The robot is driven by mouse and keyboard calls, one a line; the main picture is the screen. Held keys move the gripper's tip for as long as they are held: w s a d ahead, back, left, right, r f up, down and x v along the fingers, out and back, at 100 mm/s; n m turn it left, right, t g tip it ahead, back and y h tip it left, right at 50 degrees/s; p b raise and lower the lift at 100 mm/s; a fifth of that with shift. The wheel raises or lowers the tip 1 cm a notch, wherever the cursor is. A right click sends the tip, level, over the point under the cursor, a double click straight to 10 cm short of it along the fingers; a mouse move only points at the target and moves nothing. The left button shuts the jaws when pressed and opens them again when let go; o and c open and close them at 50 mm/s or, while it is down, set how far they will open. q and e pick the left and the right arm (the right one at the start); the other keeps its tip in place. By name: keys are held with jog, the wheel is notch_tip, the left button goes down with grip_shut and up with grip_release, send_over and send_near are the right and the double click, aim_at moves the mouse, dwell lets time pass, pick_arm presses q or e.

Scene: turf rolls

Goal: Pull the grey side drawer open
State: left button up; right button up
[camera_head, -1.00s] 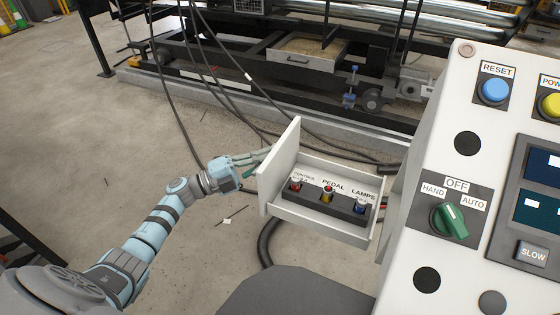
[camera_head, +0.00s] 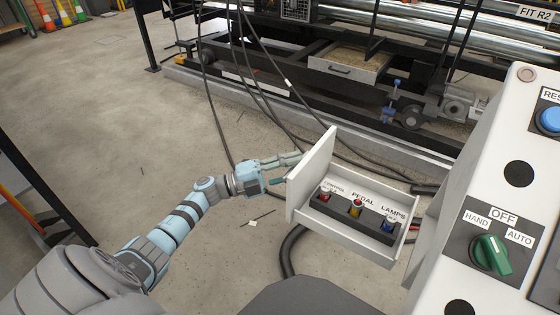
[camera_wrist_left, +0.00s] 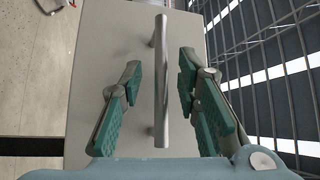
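The grey side drawer (camera_head: 345,235) stands open, pulled out to the left from the side of the white control cabinet (camera_head: 480,280). Its pale front panel (camera_head: 312,172) faces my left gripper (camera_head: 281,170). In the left wrist view the panel (camera_wrist_left: 95,60) carries a vertical metal bar handle (camera_wrist_left: 160,85). The green-padded fingers are spread on both sides of the handle, with gaps between pads and bar. My left gripper is open and holds nothing. My right gripper is not in view.
Dark cables hang and run across the floor behind the drawer. A black machine frame (camera_head: 400,85) stands at the back. The concrete floor (camera_head: 120,140) on the left is mostly clear.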

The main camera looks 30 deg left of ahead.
pick_arm(q)
jog(key=v, duration=1.1)
jog(key=shift+f, duration=0.1)
